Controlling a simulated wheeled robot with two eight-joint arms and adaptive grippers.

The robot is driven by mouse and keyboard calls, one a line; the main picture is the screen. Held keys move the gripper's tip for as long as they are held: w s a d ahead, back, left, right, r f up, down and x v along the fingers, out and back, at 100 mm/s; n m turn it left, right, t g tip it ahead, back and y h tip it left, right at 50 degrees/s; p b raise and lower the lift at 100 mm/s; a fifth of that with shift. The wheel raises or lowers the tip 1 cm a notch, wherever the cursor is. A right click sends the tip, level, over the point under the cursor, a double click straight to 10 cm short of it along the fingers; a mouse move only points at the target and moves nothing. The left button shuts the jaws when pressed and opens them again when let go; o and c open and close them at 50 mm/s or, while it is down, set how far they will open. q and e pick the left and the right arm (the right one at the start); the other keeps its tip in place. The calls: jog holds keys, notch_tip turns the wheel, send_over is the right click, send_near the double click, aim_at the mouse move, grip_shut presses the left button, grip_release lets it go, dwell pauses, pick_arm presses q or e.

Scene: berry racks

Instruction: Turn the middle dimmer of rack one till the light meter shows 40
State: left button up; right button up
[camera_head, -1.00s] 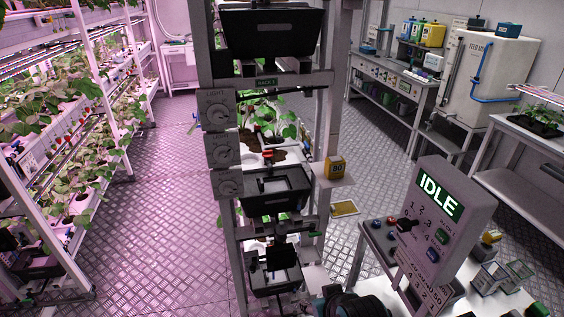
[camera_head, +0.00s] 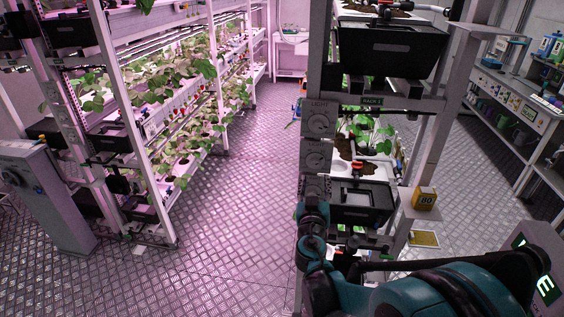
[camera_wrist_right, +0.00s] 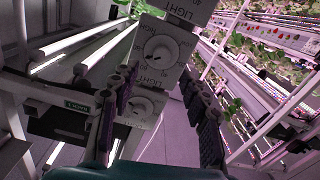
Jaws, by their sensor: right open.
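Rack one, labelled RACK 1 (camera_head: 371,100), carries a column of three dimmers on its left post. The middle dimmer (camera_head: 316,158) is a pale box with a round knob; I take it to be the upper full knob in the right wrist view (camera_wrist_right: 160,47), where the rack looks upside down. The top dimmer (camera_head: 319,122) sits above it. The bottom dimmer (camera_head: 315,187) is partly behind my right gripper (camera_head: 312,207). In the wrist view my right gripper (camera_wrist_right: 160,120) is open, its dark fingers apart and empty. The yellow light meter (camera_head: 425,197) appears to read 80. My left gripper is out of view.
My right arm crosses the lower right of the head view. Black trays (camera_head: 391,55) sit on the rack beside the dimmers. Another plant rack (camera_head: 140,140) stands to the left, with clear metal floor (camera_head: 230,210) between. A grey cabinet (camera_head: 45,190) stands far left.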

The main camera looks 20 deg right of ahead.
aim_at(315, 165)
jog(key=b+x, duration=0.1)
jog(key=x, duration=0.6)
jog(key=shift+w+d, duration=0.1)
jog(key=shift+w, duration=0.3)
grip_shut()
